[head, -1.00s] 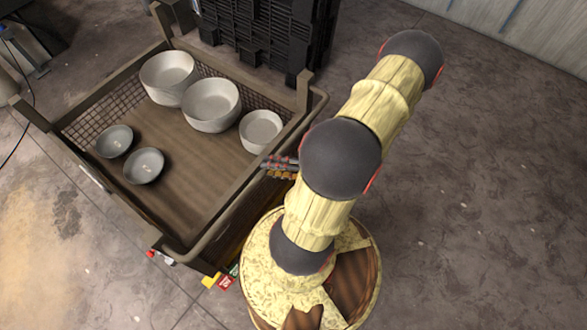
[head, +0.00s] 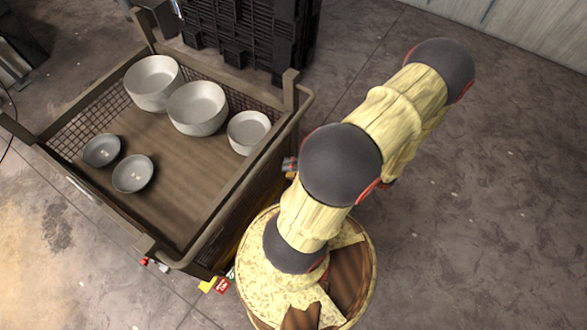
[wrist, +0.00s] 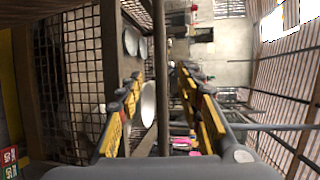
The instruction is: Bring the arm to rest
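My gripper shows in the wrist view (wrist: 161,76) with its two yellow-and-black fingers spread apart and nothing held between them. In the head view my arm hides nearly all of it; only a small dark and red bit shows beside the bin's right wall. Three pale deep bowls (head: 197,108) stand along the back and right of the wooden bin floor. Two smaller dark grey bowls (head: 133,174) sit at the left. In the wrist view a white bowl (wrist: 148,103) shows beyond the left finger, with bowl parts farther off.
The mesh-walled bin (head: 219,225) stands left of my arm, its raised rail close to the arm. A black crate stack (head: 250,35) stands behind it. The floor (head: 480,210) to the right is clear, up to a pale wall at the back.

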